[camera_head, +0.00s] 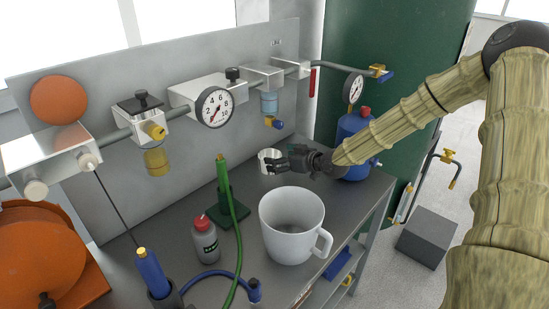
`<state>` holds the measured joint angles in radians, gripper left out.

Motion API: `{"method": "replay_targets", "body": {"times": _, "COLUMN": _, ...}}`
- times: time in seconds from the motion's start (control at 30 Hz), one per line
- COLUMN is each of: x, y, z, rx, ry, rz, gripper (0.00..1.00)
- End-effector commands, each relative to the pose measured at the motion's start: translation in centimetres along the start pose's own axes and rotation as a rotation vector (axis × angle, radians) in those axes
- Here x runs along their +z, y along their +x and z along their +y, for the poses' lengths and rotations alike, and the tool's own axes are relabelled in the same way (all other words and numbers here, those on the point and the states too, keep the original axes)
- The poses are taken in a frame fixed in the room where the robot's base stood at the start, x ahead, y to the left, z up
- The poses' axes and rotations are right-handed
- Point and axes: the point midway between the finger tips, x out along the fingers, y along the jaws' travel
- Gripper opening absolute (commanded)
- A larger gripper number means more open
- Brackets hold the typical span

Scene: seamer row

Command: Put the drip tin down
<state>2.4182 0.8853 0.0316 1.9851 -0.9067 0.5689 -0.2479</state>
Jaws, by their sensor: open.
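The drip tin, which looks to be the small shiny metal cup (266,161), is upright near the back of the grey bench (335,207). My gripper (281,163) reaches in from the right, with its dark fingers at the tin's right side. The gripper is open. The fingers cover part of the tin's right side, and I cannot tell whether they touch it. The tin seems to be at bench level, but its base is too small to see clearly.
A large white mug (289,229) stands in front of my gripper. A blue bottle (354,140) with a red cap is close behind my wrist. A green torch stand (226,207) and grey bottle (205,242) stand to the left. Gauges and regulators line the back panel.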

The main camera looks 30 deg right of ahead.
Motion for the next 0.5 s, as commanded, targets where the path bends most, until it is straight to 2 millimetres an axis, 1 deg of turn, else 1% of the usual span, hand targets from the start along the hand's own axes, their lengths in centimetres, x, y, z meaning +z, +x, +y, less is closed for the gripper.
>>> {"method": "replay_targets", "body": {"times": 0.1, "x": -0.1, "y": -1.3, "z": -0.1, "rx": -0.001, "ry": 0.0, "rz": 0.002, "gripper": 0.93}}
{"method": "replay_targets", "body": {"times": 0.5, "x": -0.1, "y": -5.2, "z": 0.0, "rx": 0.0, "ry": -0.001, "rz": 0.001, "gripper": 0.93}}
